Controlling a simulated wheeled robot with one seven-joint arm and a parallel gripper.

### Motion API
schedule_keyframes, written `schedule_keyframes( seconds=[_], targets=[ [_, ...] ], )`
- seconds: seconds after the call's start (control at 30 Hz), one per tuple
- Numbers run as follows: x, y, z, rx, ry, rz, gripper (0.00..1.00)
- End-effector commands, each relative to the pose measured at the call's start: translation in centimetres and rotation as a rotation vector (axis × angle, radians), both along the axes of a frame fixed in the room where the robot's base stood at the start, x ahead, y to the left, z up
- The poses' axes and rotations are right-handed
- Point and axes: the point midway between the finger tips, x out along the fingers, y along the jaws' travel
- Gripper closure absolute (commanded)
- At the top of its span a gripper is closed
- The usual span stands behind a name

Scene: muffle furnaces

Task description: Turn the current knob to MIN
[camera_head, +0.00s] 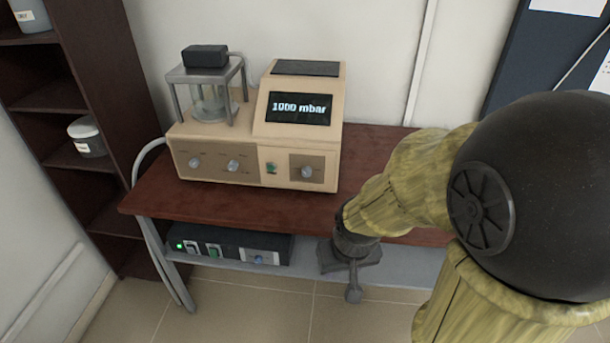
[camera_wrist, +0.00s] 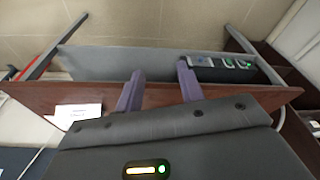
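A beige bench instrument (camera_head: 218,150) stands on the brown table, its display reading "1000 mbar". Its front has a left knob (camera_head: 194,163), a middle knob (camera_head: 233,166) and a right knob (camera_head: 306,172). Their labels are too small to read, so I cannot tell which is the current knob. A black control box (camera_head: 230,246) on the lower shelf has a bluish knob (camera_head: 258,259); the box also shows in the wrist view (camera_wrist: 222,68). My gripper (camera_head: 354,290) is in front of the table, right of the box and apart from it. In the wrist view its fingers (camera_wrist: 160,68) are apart and empty.
The brown table (camera_head: 240,208) has free room right of the instrument. The grey lower shelf (camera_head: 405,272) runs beneath it. A dark shelf unit (camera_head: 110,135) with jars stands left. A cable (camera_head: 140,162) hangs at the table's left end. A white card (camera_wrist: 78,110) shows in the wrist view.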

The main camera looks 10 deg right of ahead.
Motion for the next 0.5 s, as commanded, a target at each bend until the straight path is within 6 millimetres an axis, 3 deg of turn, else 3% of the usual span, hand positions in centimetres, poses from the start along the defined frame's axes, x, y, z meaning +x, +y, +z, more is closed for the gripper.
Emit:
schedule_keyframes(
  seconds=[0.23,0.5],
  targets=[
    [1.8,0.6,-1.7,0.024,-0.025,-0.054,0.5],
    [8.5,1.3,-8.4,0.034,-0.167,-0.294,0.5]
  ],
)
